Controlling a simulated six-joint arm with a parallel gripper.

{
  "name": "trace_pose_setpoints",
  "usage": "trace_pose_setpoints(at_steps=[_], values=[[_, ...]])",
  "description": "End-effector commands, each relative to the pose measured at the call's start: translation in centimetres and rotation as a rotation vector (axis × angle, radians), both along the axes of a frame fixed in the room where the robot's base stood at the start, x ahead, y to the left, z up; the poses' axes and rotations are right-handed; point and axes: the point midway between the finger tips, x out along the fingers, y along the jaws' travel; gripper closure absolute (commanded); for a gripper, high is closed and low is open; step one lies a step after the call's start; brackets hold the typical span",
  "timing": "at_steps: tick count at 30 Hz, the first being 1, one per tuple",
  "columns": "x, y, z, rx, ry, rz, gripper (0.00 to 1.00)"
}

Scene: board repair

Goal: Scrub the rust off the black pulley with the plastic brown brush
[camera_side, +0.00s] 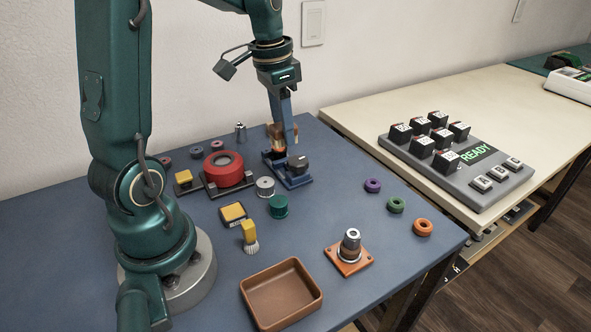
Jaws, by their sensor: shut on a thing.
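My gripper (287,138) points down over a blue fixture (297,183) near the back middle of the blue table. It is shut on a small brown thing (276,131), seemingly the plastic brown brush; the fingers hide much of it. A dark, rounded piece (298,162) sits on the fixture, just right of the fingertips; it may be the black pulley or a part beside it. An orange-brown patch shows low behind the fingers; I cannot tell whether it is rust or brush. Whether the brush touches the pulley is not clear.
A red round part (224,168) on a dark base stands left of the fixture. Grey (265,187) and green (279,207) cylinders and a yellow-handled brush (250,235) stand in front. A brown tray (282,293) lies at the front; an orange-based post (349,250) is right of it.

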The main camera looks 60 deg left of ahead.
Motion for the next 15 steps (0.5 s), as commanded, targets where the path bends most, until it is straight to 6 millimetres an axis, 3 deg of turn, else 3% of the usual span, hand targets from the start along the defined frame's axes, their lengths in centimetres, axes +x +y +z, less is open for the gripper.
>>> trace_pose_setpoints(at_steps=[9,15], values=[[1.9,6.8,0.9,0.003,-0.005,0.014,1.00],[1.6,9.1,0.1,-0.005,0.002,0.069,1.00]])
